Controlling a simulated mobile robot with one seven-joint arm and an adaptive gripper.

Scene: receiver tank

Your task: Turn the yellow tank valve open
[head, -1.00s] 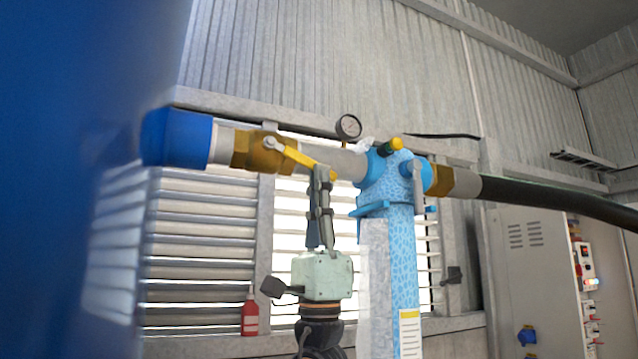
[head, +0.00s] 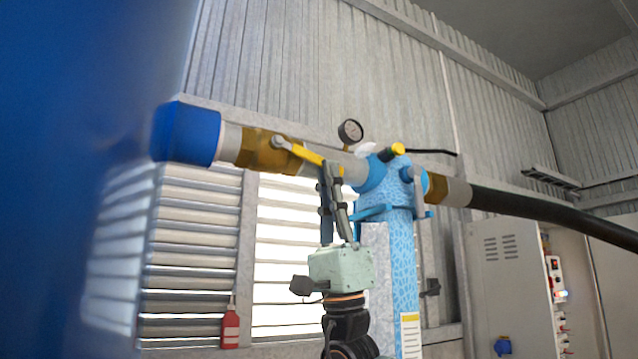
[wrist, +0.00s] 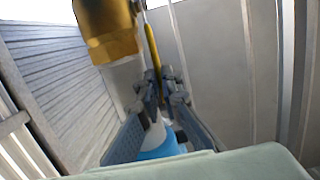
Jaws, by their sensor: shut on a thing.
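The yellow tank valve handle (head: 306,154) is a slim lever on the brass valve body (head: 256,150), in the horizontal pipe next to the blue end fitting. It runs along the pipe, sloping down to the right. My gripper (head: 328,172) comes up from below and is shut on the handle near its free right end. In the wrist view the handle (wrist: 153,48) runs from beside the brass body (wrist: 108,30) down between my fingertips (wrist: 160,82). The fingers partly hide its end.
A pressure gauge (head: 350,131) stands above the pipe. A blue mottled filter column (head: 403,260) is close right of my gripper. A large blue tank (head: 70,180) fills the left. A red bottle (head: 230,328) and grey cabinet (head: 505,280) stand lower down.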

